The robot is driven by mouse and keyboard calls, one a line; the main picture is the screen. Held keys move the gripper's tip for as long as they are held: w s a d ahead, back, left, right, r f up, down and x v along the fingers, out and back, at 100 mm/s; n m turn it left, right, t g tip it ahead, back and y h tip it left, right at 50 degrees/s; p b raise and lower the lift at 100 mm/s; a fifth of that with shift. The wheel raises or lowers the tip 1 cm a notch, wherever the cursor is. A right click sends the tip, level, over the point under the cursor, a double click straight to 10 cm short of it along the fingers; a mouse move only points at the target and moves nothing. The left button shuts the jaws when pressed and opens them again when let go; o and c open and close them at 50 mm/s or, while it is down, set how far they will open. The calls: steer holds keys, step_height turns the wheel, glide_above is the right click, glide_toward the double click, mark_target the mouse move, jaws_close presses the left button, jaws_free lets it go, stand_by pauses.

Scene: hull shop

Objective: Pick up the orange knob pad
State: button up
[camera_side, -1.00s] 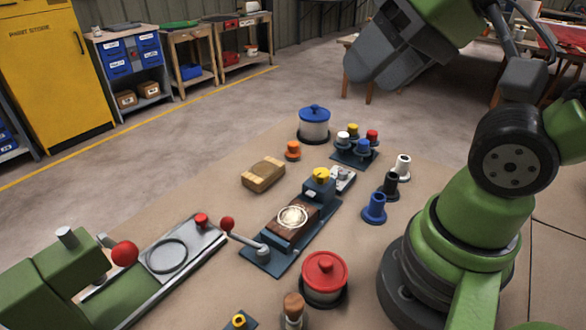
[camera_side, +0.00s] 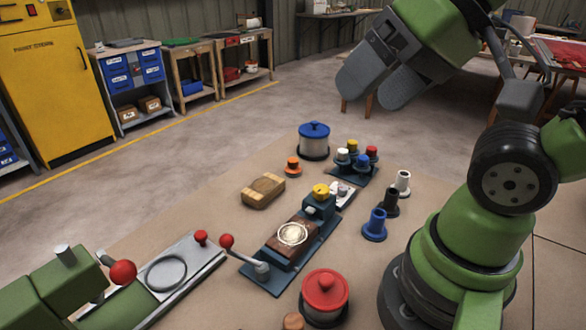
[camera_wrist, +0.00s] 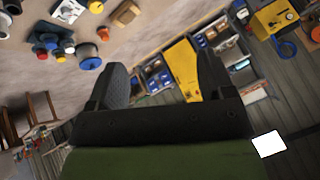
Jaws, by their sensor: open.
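The orange knob pad (camera_side: 293,166) stands on the tan work surface, left of the blue-lidded pot. It has a small orange knob on a flat round base. In the wrist view the orange pad (camera_wrist: 96,7) shows near the top edge, left of centre. My gripper (camera_side: 370,92) is high above the work, up and to the right of the pad and well apart from it. Its two fingers are spread with nothing between them. In the wrist view my gripper (camera_wrist: 163,85) also shows its two dark fingers apart and empty.
A blue-lidded pot (camera_side: 314,142) stands close right of the pad. A rack of coloured knobs (camera_side: 353,175) is farther right. A wooden block (camera_side: 262,191) lies in front. Loose bushings (camera_side: 375,226), a red-lidded pot (camera_side: 325,298) and a clamp fixture (camera_side: 272,277) stand nearer.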

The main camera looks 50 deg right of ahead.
steer(key=w+d+g+h, duration=0.1)
steer(key=w+d, duration=0.3)
steer(key=w, duration=0.5)
steer(key=g+h, duration=0.2)
steer(key=g, duration=0.1)
glide_above(294, 160)
steer(key=s+a, duration=0.4)
step_height(294, 160, down, 14)
steer(key=d+x, duration=0.1)
steer(key=x, duration=0.6)
steer(key=d+x, duration=0.1)
steer(key=x, duration=0.3)
steer(key=shift+s+d+f, duration=0.15)
steer(key=shift+s+d, duration=0.15)
steer(key=shift+d, duration=0.1)
steer(key=shift+m, duration=0.3)
steer(key=shift+x, duration=3)
steer(key=shift+w+a, duration=0.1)
steer(key=shift+w, duration=0.05)
steer(key=shift+c, duration=0.4)
steer(key=c, duration=0.9)
